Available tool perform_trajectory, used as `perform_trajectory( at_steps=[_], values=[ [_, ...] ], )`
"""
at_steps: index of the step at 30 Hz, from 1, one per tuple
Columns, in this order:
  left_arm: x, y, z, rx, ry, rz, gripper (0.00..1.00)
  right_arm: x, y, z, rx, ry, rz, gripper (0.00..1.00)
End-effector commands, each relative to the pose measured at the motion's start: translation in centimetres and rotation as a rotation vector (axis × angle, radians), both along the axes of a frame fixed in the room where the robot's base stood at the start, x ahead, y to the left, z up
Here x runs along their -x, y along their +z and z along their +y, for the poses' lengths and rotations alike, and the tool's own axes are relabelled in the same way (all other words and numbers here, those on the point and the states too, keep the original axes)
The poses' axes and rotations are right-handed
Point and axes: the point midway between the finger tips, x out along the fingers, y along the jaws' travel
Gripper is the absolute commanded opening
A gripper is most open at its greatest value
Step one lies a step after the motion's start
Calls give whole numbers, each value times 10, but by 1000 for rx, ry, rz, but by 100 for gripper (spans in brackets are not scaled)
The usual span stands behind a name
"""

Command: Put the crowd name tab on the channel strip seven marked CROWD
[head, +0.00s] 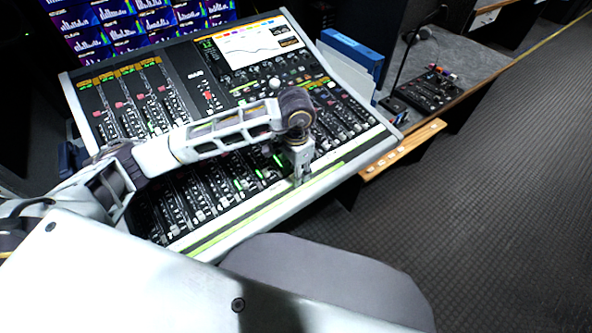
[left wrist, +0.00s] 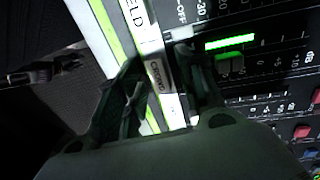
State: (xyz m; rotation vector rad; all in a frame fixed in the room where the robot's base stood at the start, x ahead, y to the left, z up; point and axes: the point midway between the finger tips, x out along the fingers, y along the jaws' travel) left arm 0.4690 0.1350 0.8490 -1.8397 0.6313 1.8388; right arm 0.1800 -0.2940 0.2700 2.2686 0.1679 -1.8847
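A small grey tab lettered CROWD (left wrist: 158,75) shows between the fingertips of my left gripper (left wrist: 161,68) in the left wrist view. The fingers are close together and meet its two sides, so the gripper looks shut on it. The tab lies over the pale label strip at the console's front, in line with a white label ending in "ELD" (left wrist: 137,16). In the head view my left gripper (head: 301,173) points down at the front edge of the mixing console (head: 230,222), where the tab is too small to make out. My right gripper is not in view.
Rows of faders (head: 200,192) lie just behind the gripper, with a lit green bar (left wrist: 230,42) close to one finger. A console screen (head: 250,45) and a blue binder (head: 350,52) are farther back. A chair-like grey shape (head: 325,280) is in front. Open floor lies right.

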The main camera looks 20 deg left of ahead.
Motion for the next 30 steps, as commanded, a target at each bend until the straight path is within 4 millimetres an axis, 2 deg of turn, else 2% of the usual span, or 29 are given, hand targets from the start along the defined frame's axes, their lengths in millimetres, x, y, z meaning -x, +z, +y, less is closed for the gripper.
perform_trajectory(
  at_steps=[6,11,30],
  values=[
    [0,2,0,0,0,0,38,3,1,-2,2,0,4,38],
    [-1,17,0,0,1,-1,38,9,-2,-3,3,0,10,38],
    [-1,98,0,0,1,-3,38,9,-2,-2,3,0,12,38]
  ],
)
